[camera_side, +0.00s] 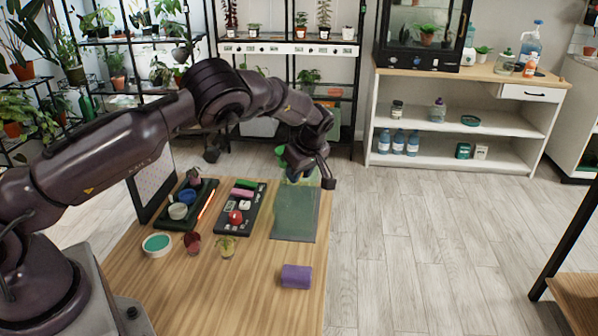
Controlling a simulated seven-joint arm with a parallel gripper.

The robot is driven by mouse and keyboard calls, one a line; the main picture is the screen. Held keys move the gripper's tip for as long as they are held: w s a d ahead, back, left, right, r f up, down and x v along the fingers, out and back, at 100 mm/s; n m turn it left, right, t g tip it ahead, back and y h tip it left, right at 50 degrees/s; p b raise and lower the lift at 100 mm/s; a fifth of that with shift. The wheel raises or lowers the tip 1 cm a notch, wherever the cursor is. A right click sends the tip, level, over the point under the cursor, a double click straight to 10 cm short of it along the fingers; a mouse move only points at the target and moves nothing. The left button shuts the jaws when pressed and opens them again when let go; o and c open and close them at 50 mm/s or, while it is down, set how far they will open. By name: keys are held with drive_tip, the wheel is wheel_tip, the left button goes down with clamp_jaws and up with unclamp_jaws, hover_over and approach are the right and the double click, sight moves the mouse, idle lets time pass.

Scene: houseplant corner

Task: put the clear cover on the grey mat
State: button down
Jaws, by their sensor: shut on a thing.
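The clear cover (293,212) is a see-through, green-tinted piece at the right part of the wooden table. My gripper (299,174) is above it, pointing down, with its fingers shut at the cover's top. The fingertips are partly hidden by my own wrist. The grey mat (307,239) lies flat on the table under the cover, and its edges show around the cover. I cannot tell whether the cover's lower rim touches the mat or hangs just above it.
Left of the mat stand a black tray (259,197) with small items and a dark tray (207,193) with cups. Small plants (227,246), a white bowl (157,245) and a purple block (296,276) are nearer.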

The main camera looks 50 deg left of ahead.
drive_tip(key=shift+f, duration=0.1)
idle(0.3)
drive_tip(key=shift+c, duration=1.8)
unclamp_jaws()
drive_tip(key=shift+r, duration=3.5)
